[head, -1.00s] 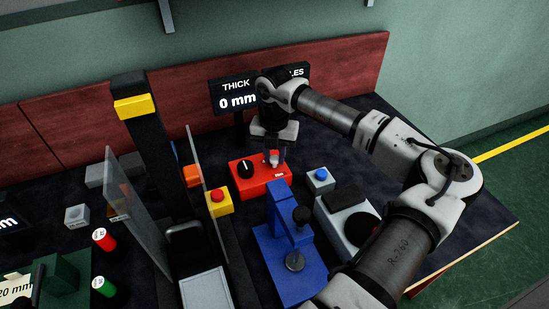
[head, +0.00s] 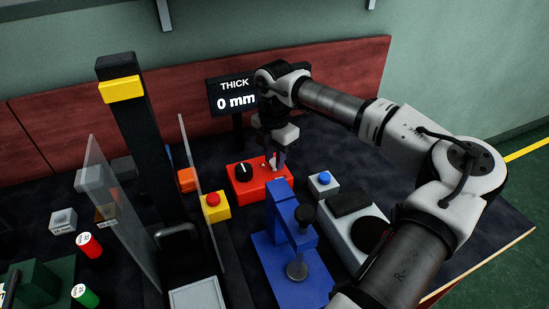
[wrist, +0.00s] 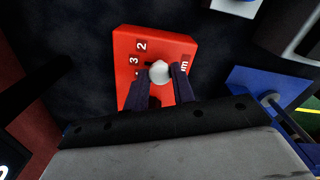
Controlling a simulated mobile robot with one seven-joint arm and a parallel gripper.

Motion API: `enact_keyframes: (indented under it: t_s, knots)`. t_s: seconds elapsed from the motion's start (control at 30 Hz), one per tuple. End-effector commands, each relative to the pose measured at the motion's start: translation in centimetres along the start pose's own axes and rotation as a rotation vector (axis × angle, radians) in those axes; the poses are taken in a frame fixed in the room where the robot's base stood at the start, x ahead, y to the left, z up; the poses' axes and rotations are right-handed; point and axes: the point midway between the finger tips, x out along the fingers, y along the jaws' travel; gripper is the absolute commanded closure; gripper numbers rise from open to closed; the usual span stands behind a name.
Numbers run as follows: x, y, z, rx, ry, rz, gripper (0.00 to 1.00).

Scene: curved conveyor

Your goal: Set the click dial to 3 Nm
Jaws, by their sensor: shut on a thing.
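The red box (head: 259,185) stands on the dark bench in the head view. It carries a black knob (head: 243,173) with a white line on its left part. On its right part is the pale round click dial, which shows in the wrist view (wrist: 159,71). Labels "2" (wrist: 142,46) and "3" (wrist: 133,61) are beside the dial, and a label ending in "m" (wrist: 184,66) is on its other side. My gripper (wrist: 160,79) points down with its dark fingers shut on the dial. The dial's pointer cannot be made out. My gripper hides the box's near part in the wrist view.
A blue press (head: 292,240) stands just in front of the box. A grey box with a blue button (head: 323,179) is to its right. A yellow box with a red button (head: 214,203) and a clear panel (head: 203,190) are to its left. A "THICK 0 mm" display (head: 232,95) stands behind.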

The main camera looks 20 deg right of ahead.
Motion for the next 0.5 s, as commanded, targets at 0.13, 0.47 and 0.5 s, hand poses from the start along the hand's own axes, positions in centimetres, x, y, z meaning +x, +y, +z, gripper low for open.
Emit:
enact_keyframes:
  t_s: [0.13, 0.47, 0.5]
  knots:
    - [-0.07, 0.03, 0.04, 0.005, -0.001, 0.001, 0.98]
    - [-0.07, 0.03, 0.04, 0.004, -0.001, 0.001, 0.63]
    - [-0.07, 0.03, 0.03, 0.004, -0.001, 0.001, 0.58]
